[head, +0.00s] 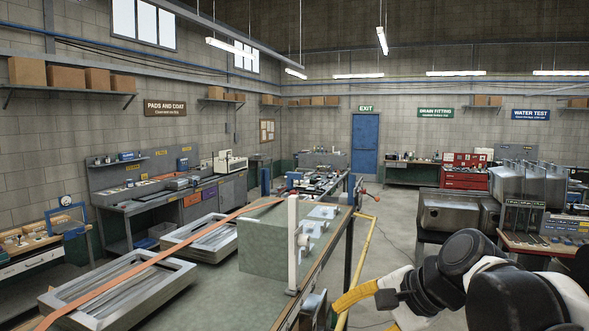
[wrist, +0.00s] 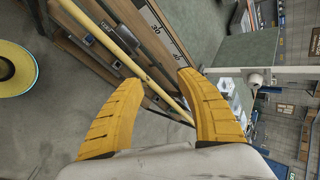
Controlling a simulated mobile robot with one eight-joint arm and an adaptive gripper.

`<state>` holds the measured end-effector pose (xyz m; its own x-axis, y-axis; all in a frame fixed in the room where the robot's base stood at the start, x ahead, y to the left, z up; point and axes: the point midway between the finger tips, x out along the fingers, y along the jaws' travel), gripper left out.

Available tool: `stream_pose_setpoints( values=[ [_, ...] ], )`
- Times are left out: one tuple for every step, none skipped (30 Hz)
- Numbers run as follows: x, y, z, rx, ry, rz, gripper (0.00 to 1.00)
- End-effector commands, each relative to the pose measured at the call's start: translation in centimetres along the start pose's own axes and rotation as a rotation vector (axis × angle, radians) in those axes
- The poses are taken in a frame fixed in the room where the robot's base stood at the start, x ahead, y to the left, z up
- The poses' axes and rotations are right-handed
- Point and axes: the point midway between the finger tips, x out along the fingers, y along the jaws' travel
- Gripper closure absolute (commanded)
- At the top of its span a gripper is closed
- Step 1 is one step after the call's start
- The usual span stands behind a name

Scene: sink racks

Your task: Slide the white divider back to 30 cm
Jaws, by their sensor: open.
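In the wrist view the divider (wrist: 290,71) lies across the picture at right. My gripper (head: 352,297) is open and empty, right of the bench edge. Its yellow fingers (wrist: 157,80) are apart from the divider.
A yellow rail (head: 361,265) runs along the bench's right side. The green block (head: 262,254) stands behind the divider. An orange strap (head: 150,262) crosses metal sink frames (head: 115,290) at left. In the wrist view a yellow-rimmed round object (wrist: 17,68) is at left. The floor beyond is open.

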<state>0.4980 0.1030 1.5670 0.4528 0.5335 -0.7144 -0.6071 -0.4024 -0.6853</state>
Motion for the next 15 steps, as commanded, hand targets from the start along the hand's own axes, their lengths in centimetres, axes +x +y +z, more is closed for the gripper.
stream_pose_setpoints(
  values=[
    [0.3, -3.4, -1.0, 0.134, -0.066, -0.048, 0.57],
    [0.5, -5.3, -1.4, 0.223, -0.113, -0.078, 0.57],
    [0.7, -7.7, -2.0, 0.337, -0.181, -0.114, 0.57],
    [0.8, -9.6, -2.6, 0.422, -0.235, -0.138, 0.57],
    [0.9, -11.3, -3.2, 0.504, -0.289, -0.161, 0.57],
    [1.0, -13.5, -4.1, 0.609, -0.364, -0.187, 0.57],
    [0.9, -15.0, -4.8, 0.681, -0.420, -0.202, 0.57],
    [0.9, -16.4, -5.5, 0.749, -0.474, -0.216, 0.57],
    [0.7, -18.0, -6.5, 0.830, -0.546, -0.230, 0.57],
    [0.6, -19.1, -7.2, 0.884, -0.596, -0.238, 0.57],
    [0.4, -20.0, -7.8, 0.933, -0.644, -0.243, 0.57],
    [0.2, -21.1, -8.6, 0.988, -0.700, -0.249, 0.57],
    [0.0, -21.7, -9.1, 1.022, -0.738, -0.250, 0.57],
    [-0.2, -22.2, -9.6, 1.052, -0.771, -0.252, 0.57],
    [-0.4, -22.8, -10.1, 1.083, -0.806, -0.252, 0.57]
  ],
)
